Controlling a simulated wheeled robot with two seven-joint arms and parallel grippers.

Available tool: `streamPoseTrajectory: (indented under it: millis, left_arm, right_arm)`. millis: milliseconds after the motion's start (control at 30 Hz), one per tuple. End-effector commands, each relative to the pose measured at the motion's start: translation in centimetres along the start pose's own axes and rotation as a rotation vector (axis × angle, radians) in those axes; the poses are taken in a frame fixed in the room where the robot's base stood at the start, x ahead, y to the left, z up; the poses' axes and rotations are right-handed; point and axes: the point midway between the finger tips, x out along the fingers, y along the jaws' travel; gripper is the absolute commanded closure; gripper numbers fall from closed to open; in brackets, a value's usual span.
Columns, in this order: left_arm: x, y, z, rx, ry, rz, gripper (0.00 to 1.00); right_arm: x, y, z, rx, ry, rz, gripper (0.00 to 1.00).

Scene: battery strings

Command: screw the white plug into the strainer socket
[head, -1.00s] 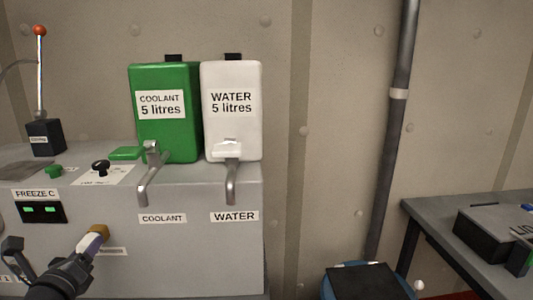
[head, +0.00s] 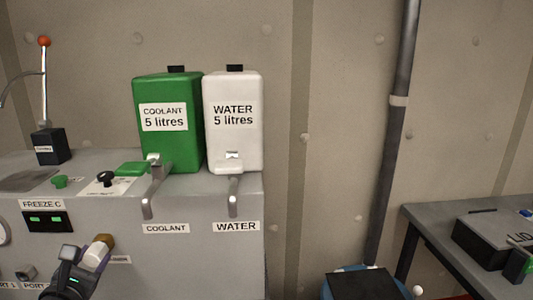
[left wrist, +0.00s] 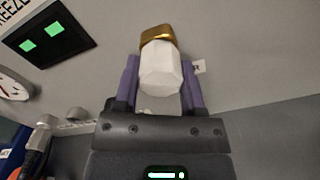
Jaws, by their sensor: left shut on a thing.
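The white plug (head: 95,254) is faceted and sits between the fingers of my left gripper (head: 84,265), in front of the grey machine's face. In the left wrist view, the purple fingers of my left gripper (left wrist: 158,85) are shut on either side of the white plug (left wrist: 160,68). A brass collar (head: 105,241) is at the plug's far end and shows again in the left wrist view (left wrist: 157,34); it appears to be the strainer socket. Plug and collar look in line and touching. How deep the plug sits is hidden. My right gripper is not in view.
The grey machine (head: 200,265) carries a green coolant tank (head: 165,145) and a white water tank (head: 233,148), with metal taps hanging in front. A partly hidden label (head: 121,259) is beside the plug. A table (head: 420,215) with a dark case stands at right.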

Motion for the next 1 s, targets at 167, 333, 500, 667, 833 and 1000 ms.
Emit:
streamPoseTrajectory:
  millis: [167,333,500,667,833,1000]
  left_arm:
    - [0.0,0.0,0.0,0.040,-0.001,0.001,1.00]
    - [0.0,0.1,0.1,0.075,-0.001,0.001,1.00]
    - [0.1,0.2,0.3,0.341,-0.001,0.002,1.00]
    - [0.1,0.1,0.2,0.514,0.000,0.002,1.00]
    - [0.1,0.0,0.0,0.539,-0.001,0.002,1.00]
    - [0.1,0.1,0.2,0.580,-0.001,0.002,1.00]
  right_arm:
    - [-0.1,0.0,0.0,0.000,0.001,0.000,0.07]
    - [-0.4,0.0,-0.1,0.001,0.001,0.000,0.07]
    - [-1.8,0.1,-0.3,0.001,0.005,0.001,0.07]
    - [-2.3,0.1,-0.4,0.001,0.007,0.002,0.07]
    - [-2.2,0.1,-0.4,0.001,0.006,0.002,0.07]
    - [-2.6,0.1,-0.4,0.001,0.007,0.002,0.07]
